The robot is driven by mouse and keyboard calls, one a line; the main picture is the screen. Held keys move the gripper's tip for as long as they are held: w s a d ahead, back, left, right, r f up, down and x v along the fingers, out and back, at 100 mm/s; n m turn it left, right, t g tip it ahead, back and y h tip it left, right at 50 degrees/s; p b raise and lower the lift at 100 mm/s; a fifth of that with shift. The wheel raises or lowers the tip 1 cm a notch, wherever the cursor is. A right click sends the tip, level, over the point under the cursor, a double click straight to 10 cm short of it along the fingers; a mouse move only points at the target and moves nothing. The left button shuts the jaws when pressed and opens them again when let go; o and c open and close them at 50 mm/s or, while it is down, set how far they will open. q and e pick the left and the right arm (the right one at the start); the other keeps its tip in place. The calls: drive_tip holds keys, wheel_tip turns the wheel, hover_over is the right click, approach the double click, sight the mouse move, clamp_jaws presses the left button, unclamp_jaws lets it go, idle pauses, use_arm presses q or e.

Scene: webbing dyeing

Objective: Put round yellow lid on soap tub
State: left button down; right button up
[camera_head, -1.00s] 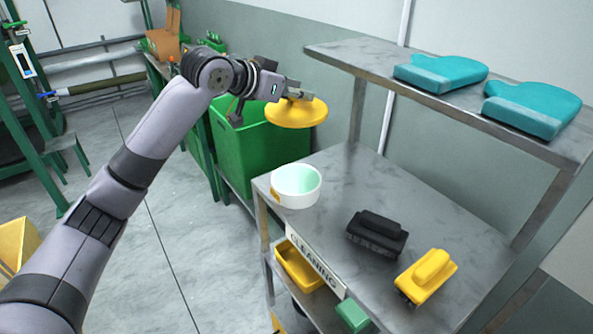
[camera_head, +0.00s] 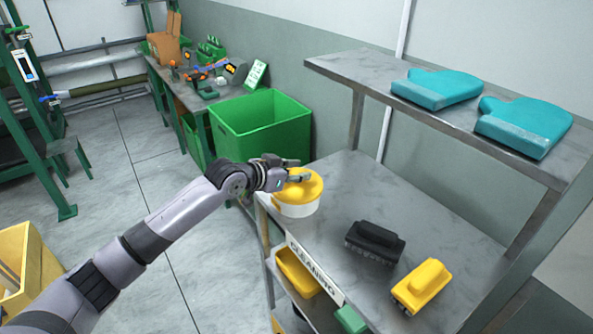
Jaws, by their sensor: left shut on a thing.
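The lid covers the opening, so the tub's inside is hidden. I cannot tell whether the lid is fully seated on the rim. My left gripper (camera_head: 298,177) is at the top of the lid and is shut on it. My right gripper is out of view.
A black brush (camera_head: 375,241) and a yellow brush (camera_head: 421,286) lie on the cart top (camera_head: 400,205). Teal mitts (camera_head: 437,88) (camera_head: 524,124) lie on the upper shelf (camera_head: 345,62). A green bin (camera_head: 262,128) stands behind the cart's left end.

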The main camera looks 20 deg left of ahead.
use_arm(q)
drive_tip(key=shift+f, duration=0.15)
drive_tip(key=c, duration=1.2)
unclamp_jaws()
drive_tip(key=shift+b+v, duration=1.35)
drive_tip(key=shift+v, duration=4.7)
